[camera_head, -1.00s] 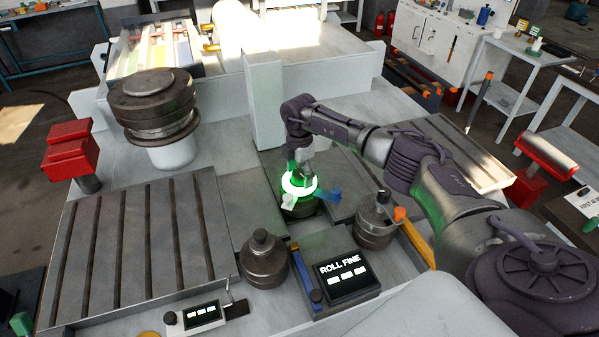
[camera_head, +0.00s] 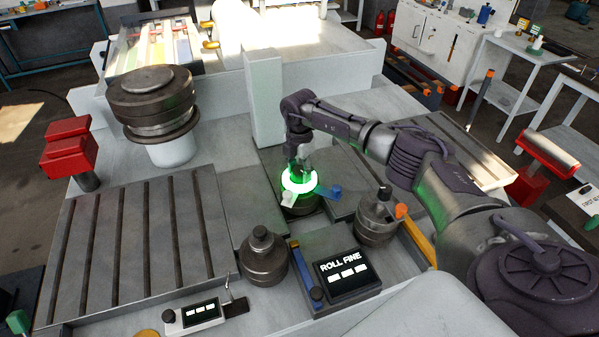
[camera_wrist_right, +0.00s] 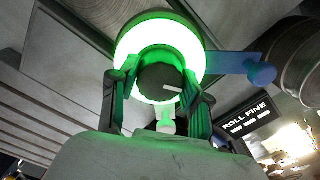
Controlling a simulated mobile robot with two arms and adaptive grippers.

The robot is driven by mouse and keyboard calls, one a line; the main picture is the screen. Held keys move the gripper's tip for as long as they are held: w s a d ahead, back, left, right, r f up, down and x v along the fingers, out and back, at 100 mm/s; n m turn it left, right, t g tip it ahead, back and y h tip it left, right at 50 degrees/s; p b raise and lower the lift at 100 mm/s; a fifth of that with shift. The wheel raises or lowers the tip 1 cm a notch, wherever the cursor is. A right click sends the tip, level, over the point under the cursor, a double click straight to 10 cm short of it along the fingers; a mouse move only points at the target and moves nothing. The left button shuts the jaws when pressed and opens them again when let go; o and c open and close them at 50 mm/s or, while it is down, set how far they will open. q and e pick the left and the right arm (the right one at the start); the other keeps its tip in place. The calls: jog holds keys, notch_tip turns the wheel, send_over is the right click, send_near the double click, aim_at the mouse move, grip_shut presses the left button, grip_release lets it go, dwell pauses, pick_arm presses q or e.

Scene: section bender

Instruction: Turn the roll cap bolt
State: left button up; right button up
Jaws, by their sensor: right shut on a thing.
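The roll cap bolt (camera_wrist_right: 160,78) is a dark round knob with a white mark, at the centre of a bright white-green glowing ring (camera_wrist_right: 140,45) in the right wrist view. My right gripper (camera_wrist_right: 157,92) has a finger on each side of the bolt and is shut on it. In the head view the right gripper (camera_head: 299,168) points down into the glowing ring (camera_head: 297,187) and hides the bolt. My left gripper is in neither view.
A blue lever (camera_head: 328,192) and a short white lever (camera_head: 289,199) stick out beside the ring. A "ROLL FINE" panel (camera_head: 345,275) stands in front. Dark rollers stand at its left (camera_head: 263,260) and right (camera_head: 376,222). A pale upright block (camera_head: 264,100) rises behind.

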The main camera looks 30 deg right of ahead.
jog(key=n+b, duration=0.2)
jog(key=n, duration=0.2)
jog(key=shift+f, duration=0.15)
jog(key=n+b, duration=0.3)
jog(key=n, duration=0.3)
jog(key=n+b, duration=0.2)
jog(key=n, duration=0.3)
jog(key=shift+b, duration=0.35)
jog(key=n+b, duration=0.1)
jog(key=n, duration=0.3)
jog(key=shift+r+n, duration=0.2)
jog(key=shift+n, duration=0.3)
jog(key=o, duration=1.2)
jog(key=shift+c, duration=0.2)
